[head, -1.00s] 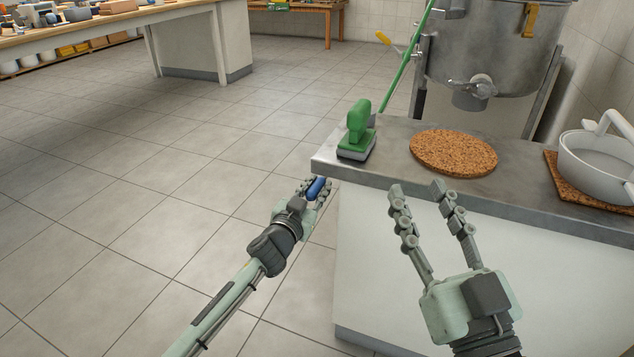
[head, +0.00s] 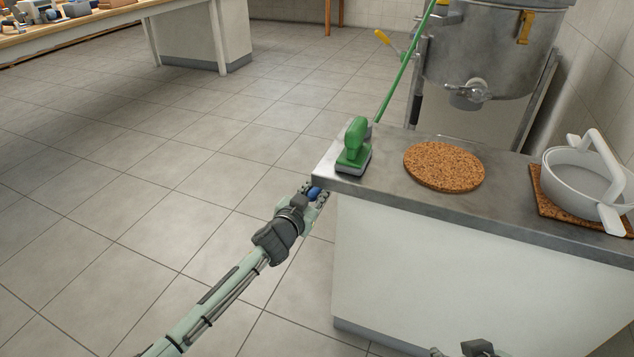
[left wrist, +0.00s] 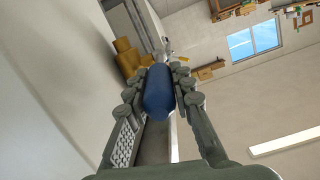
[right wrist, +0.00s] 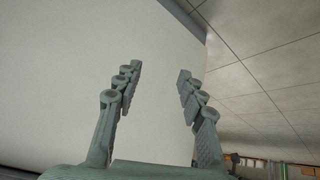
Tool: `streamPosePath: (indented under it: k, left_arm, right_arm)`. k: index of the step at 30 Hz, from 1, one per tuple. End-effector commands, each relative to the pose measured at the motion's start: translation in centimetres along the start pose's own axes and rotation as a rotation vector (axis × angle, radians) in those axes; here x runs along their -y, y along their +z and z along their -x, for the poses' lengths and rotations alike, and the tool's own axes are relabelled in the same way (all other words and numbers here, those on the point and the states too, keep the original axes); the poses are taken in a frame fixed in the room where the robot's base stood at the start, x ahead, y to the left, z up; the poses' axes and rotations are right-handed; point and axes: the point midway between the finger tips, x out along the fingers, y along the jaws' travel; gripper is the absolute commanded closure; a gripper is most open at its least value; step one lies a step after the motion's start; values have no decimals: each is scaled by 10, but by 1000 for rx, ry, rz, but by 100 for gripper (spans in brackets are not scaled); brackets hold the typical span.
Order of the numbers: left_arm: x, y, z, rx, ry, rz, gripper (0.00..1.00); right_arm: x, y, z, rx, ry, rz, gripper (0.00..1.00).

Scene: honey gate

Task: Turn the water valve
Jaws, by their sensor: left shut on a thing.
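A blue rounded handle (head: 314,192), which looks like the valve's handle, is at the left end of the steel-topped counter. My left gripper (head: 315,195) is shut on it, just below the counter's edge. In the left wrist view the blue handle (left wrist: 158,92) lies lengthwise between both fingers of the left gripper (left wrist: 158,80). What the handle is attached to is hidden. My right gripper (right wrist: 160,72) is open and empty in the right wrist view, facing a plain pale panel. In the head view only a small part of it shows at the bottom edge.
The counter (head: 505,205) carries a green-handled block (head: 354,147), a round cork mat (head: 443,166) and a white handled pot (head: 590,180). A steel tank (head: 490,55) stands behind, with a green pole (head: 405,65) near it. The tiled floor (head: 150,200) at left is open.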

Motion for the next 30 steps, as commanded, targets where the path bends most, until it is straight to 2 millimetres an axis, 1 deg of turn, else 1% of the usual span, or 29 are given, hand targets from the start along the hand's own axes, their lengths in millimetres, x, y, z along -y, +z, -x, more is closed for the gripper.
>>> streamPosePath:
  k: [1,6,10,12,15,23,24,28,30]
  left_arm:
    - [1,-9,0,6,3,0,100]
    - [1,-12,0,37,10,1,100]
    - [1,-12,0,54,12,-1,100]
    - [1,-11,0,59,13,-1,100]
    - [1,-10,0,62,14,-1,100]
    - [1,-9,0,61,14,-1,100]
    - [1,-9,0,61,14,-1,74]
    - [1,-9,0,63,14,-1,57]
    - [1,-8,0,63,14,-1,56]
  right_arm:
    - [-5,11,-2,53,7,-3,60]
    - [-18,56,-16,214,25,-15,60]
    - [-25,81,-22,299,33,-24,60]
    - [-27,89,-24,326,36,-27,60]
    - [-28,95,-25,342,38,-29,60]
    - [-28,95,-26,342,38,-29,60]
    - [-28,95,-26,342,38,-29,60]
    - [-28,95,-26,342,38,-28,60]
    - [-28,95,-26,342,38,-29,60]
